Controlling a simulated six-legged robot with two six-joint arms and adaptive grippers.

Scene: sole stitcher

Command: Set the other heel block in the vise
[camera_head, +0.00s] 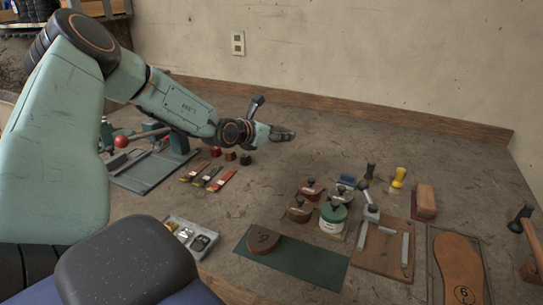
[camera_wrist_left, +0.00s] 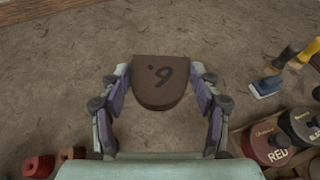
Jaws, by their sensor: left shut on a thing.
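My left gripper (camera_head: 272,134) is over the back middle of the bench, shut on a dark brown heel block (camera_wrist_left: 160,82). In the left wrist view the block sits between the two fingertips, with a "6" mark facing the camera. A second brown heel block (camera_head: 265,243) with a similar mark lies on a green mat (camera_head: 310,263) at the front. A wooden board with grey metal bars and a lever (camera_head: 382,255) stands right of the mat. A green fixture with a red-knobbed lever (camera_head: 122,142) stands at the left. I cannot tell surely which is the vise.
Red and brown jars (camera_head: 300,213) and a green-labelled jar (camera_head: 333,218) stand behind the mat. A sole (camera_head: 459,270) lies at the right.

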